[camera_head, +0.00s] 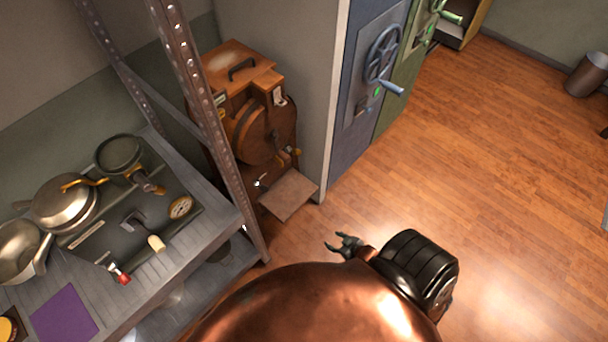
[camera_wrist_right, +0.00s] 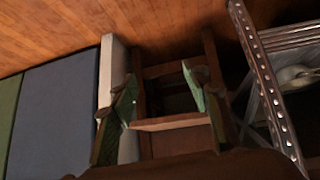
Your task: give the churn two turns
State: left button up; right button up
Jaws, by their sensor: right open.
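A brown wooden machine with a round drum on its front, which I take to be the churn (camera_head: 252,135), stands on the floor between the metal rack and the grey wall. It has a dark handle on its lid and a flat wooden ledge (camera_head: 289,195) at its lower front. I cannot make out a crank on it. My right gripper (camera_head: 345,243) is open and empty, in front of and apart from the ledge. In the right wrist view its fingers (camera_wrist_right: 160,92) are spread, with brown woodwork (camera_wrist_right: 170,123) showing between them. My left gripper is out of view.
The metal rack (camera_head: 188,90) at left holds pans (camera_head: 65,203), small tools and a purple sheet (camera_head: 64,313). A blue cabinet (camera_head: 352,140) with a handwheel (camera_head: 383,52) stands beyond the wall. The wooden floor (camera_head: 480,180) at right is clear. A bin (camera_head: 587,74) stands far right.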

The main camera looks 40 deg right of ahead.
jog(key=w+d+r+t+b, duration=0.1)
jog(key=w+d+r+t, duration=0.25)
jog(key=w+r, duration=0.65)
jog(key=t+y+b, duration=0.2)
jog(key=t+b, duration=0.1)
jog(key=t, duration=0.3)
send_near(285, 158)
jog(key=f, duration=0.1)
jog(key=w+b, duration=0.1)
jog(key=w, duration=0.2)
jog(key=w+b, duration=0.2)
jog(key=w, duration=0.2)
jog(key=w+b, duration=0.1)
jog(key=w, duration=0.2)
jog(key=shift+w+f, duration=0.2)
jog(key=shift+f, duration=0.15)
jog(key=shift+w+r, duration=0.15)
jog(key=shift+r, duration=0.05)
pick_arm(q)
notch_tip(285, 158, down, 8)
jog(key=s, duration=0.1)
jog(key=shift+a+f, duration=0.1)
pick_arm(e)
jog(key=shift+f, duration=0.1)
jog(key=c, duration=0.9)
jog(key=shift+c, duration=0.2)
